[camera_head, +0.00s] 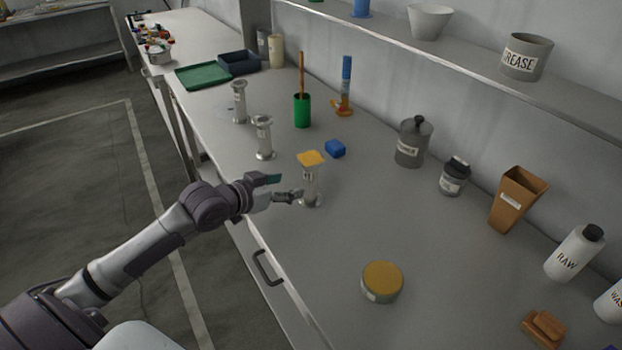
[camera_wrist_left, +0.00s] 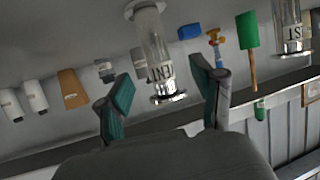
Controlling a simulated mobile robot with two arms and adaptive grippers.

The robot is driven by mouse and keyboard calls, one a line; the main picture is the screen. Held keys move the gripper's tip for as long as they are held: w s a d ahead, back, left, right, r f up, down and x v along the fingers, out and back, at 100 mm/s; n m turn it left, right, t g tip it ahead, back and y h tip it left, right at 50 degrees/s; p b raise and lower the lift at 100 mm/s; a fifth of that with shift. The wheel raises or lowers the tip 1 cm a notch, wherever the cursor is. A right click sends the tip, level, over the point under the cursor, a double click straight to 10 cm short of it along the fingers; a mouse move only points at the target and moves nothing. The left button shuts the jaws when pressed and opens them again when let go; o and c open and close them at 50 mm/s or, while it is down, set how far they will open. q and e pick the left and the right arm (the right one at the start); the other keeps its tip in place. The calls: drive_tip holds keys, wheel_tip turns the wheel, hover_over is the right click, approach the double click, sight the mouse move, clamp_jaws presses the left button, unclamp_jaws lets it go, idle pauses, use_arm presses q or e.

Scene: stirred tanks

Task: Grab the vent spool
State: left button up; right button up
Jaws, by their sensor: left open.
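The vent spool (camera_head: 311,187) is a pale metal cylinder with flanged ends, standing upright on the bench. In the left wrist view, which is upside down, the spool (camera_wrist_left: 153,45) shows a partly readable label ending in "ENT". My left gripper (camera_head: 284,188) is open, low over the bench, just left of the spool. In the left wrist view the spool lies between the two teal-padded fingers (camera_wrist_left: 163,82), with nothing gripped. A yellow square (camera_head: 311,157) shows at the spool's top edge; I cannot tell whether it rests on it. My right gripper is not in view.
Two similar spools (camera_head: 264,138) (camera_head: 239,102) stand farther back along the bench. A blue block (camera_head: 335,148) and a green cup (camera_head: 302,110) are behind the vent spool. A yellow-lidded tub (camera_head: 382,281) is nearer. The bench between tub and spool is clear.

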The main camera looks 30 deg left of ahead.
sight(305, 183)
use_arm(q)
drive_tip(key=x, duration=0.3)
drive_tip(key=shift+r, duration=0.1)
drive_tip(key=shift+w+d+f, duration=0.2)
drive_tip(key=shift+w+f, duration=0.05)
drive_tip(key=shift+w, duration=0.15)
drive_tip(key=shift+w+d+f+p, duration=0.1)
drive_tip(key=shift+w+p, duration=0.2)
drive_tip(key=x, duration=0.3)
drive_tip(key=shift+w+d+f+p, duration=0.15)
drive_tip(key=shift+w+f+p, duration=0.05)
drive_tip(key=shift+f+p, duration=0.15)
drive_tip(key=shift+w+d+f, duration=0.1)
drive_tip(key=shift+w+f, duration=0.05)
drive_tip(key=shift+w, duration=0.15)
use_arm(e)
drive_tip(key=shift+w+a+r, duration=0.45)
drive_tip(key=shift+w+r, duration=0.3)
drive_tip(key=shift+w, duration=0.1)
use_arm(q)
drive_tip(key=shift+s, duration=0.1)
drive_tip(key=shift+c, duration=0.3)
clamp_jaws()
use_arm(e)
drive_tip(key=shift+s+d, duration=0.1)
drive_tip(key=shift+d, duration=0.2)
